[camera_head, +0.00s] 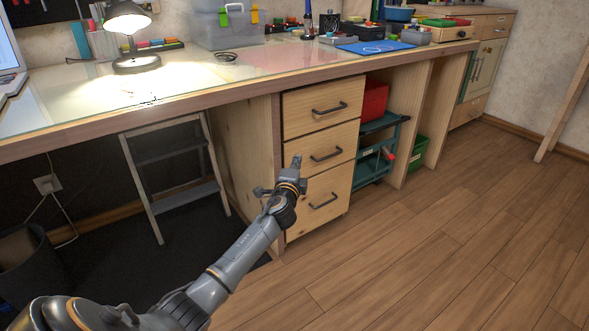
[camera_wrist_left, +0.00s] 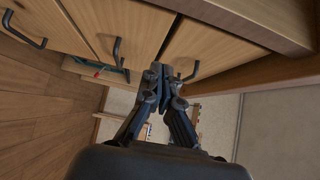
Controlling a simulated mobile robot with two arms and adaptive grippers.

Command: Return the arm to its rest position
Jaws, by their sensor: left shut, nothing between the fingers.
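My left arm (camera_head: 238,256) reaches up from the bottom left in the head view. My left gripper (camera_head: 296,162) is in front of the wooden drawer unit, close to the middle drawer. In the left wrist view the gripper (camera_wrist_left: 158,72) is shut with its fingertips together and nothing between them. The drawer unit (camera_head: 318,160) has three drawers with dark handles, all closed. The middle drawer's handle (camera_head: 326,154) is just right of the fingertips in the head view. I cannot tell whether the gripper touches the drawer front. My right gripper is not in view.
The workbench (camera_head: 190,92) overhangs the drawers, with a lamp (camera_head: 136,36) and a toolbox (camera_head: 226,24) on it. A step stool (camera_head: 176,172) stands underneath at the left, near a dark bin (camera_head: 28,262). A teal cart (camera_head: 376,150) is right of the drawers. The wooden floor (camera_head: 430,255) at the right is clear.

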